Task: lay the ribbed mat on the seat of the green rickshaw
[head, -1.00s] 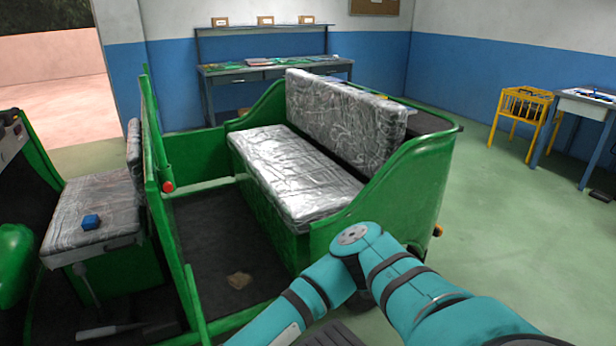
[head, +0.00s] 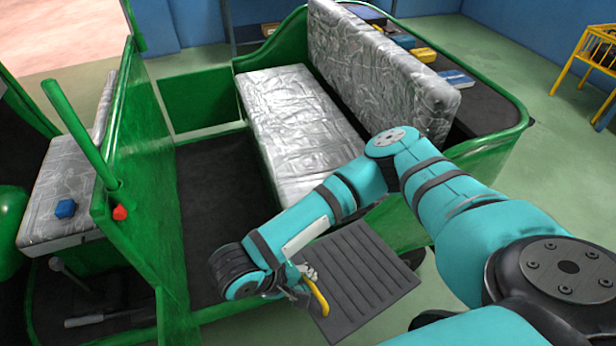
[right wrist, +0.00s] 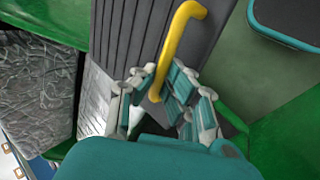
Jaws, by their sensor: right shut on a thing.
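The dark ribbed mat (head: 372,290) hangs over the green rickshaw's near side, below and in front of the rear bench. It has a yellow handle (head: 318,296). My right gripper (head: 303,282) is shut on this handle. In the right wrist view, the fingers (right wrist: 160,92) close around the yellow handle (right wrist: 180,38), with the ribbed mat (right wrist: 126,32) behind it. The rickshaw (head: 140,180) has a plastic-wrapped rear seat (head: 290,125), bare on top, with a wrapped backrest (head: 385,75). My left gripper is out of view.
The wrapped front seat (head: 50,195) at the left bears a blue block (head: 66,208). A green partition and post (head: 80,135) with a red knob (head: 120,213) stand between the seats. Several small things lie behind the backrest. A yellow rack (head: 590,60) stands far right.

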